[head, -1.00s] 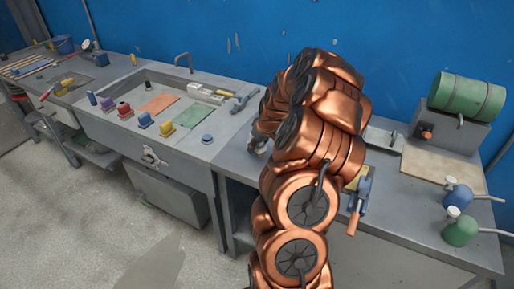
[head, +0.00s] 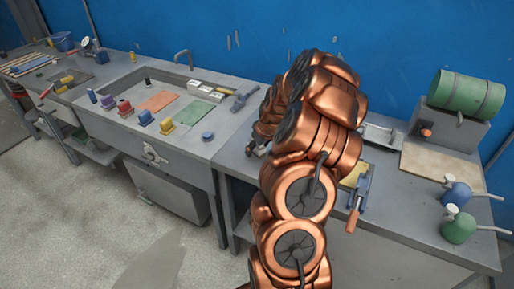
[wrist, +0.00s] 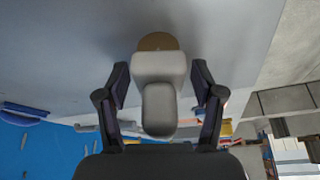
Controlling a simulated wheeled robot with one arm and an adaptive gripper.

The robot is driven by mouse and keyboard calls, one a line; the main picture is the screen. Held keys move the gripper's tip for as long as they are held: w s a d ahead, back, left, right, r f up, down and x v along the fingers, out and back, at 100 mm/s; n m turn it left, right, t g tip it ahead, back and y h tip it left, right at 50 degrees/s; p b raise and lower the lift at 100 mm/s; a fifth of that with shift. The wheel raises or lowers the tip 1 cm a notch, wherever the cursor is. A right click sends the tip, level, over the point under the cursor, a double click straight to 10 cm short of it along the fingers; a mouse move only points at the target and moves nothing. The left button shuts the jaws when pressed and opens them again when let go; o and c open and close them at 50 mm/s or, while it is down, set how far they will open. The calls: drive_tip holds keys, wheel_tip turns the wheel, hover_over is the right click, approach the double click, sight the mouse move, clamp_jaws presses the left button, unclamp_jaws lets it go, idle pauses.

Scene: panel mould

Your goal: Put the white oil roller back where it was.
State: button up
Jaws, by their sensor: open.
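A white rounded thing with a tan round end, seemingly the white oil roller (wrist: 158,100), is between the fingers of my gripper (wrist: 161,75) in the wrist view. My gripper is open, with a gap between each finger and the white thing. The tan end points away from me, towards a plain grey surface. In the head view my gripper (head: 256,149) is low over the left end of the right-hand bench, mostly hidden behind my copper arm. The roller cannot be made out in the head view.
The grey right-hand bench (head: 385,222) carries a blue tool with an orange handle (head: 360,192), a tan board (head: 437,168), a green drum (head: 466,95) and blue and green oil cans. The sink bench on the left holds coloured blocks and sheets.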

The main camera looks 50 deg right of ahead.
drive_tip(key=shift+r, duration=0.1)
drive_tip(key=shift+r+p, duration=0.15)
drive_tip(key=shift+p, duration=0.15)
drive_tip(key=b+v, duration=0.4)
drive_tip(key=v, duration=0.8)
drive_tip(key=s+a+r+n+g+y, duration=0.1)
drive_tip(key=s+a+r, duration=0.1)
drive_tip(key=a, duration=1)
drive_tip(key=s+a+r+n+g, duration=0.1)
drive_tip(key=s+a+g, duration=0.1)
drive_tip(key=a, duration=1.1)
drive_tip(key=s+a+f+g, duration=0.1)
drive_tip(key=s+a, duration=0.5)
drive_tip(key=s, duration=0.4)
drive_tip(key=s+a+f+g, duration=0.1)
drive_tip(key=s+a+g, duration=0.1)
drive_tip(key=s+a, duration=0.4)
drive_tip(key=s, duration=0.5)
drive_tip(key=shift+s+m+h, duration=0.25)
drive_tip(key=shift+m+h, duration=0.05)
drive_tip(key=shift+m, duration=0.1)
drive_tip(key=shift+c, duration=0.3)
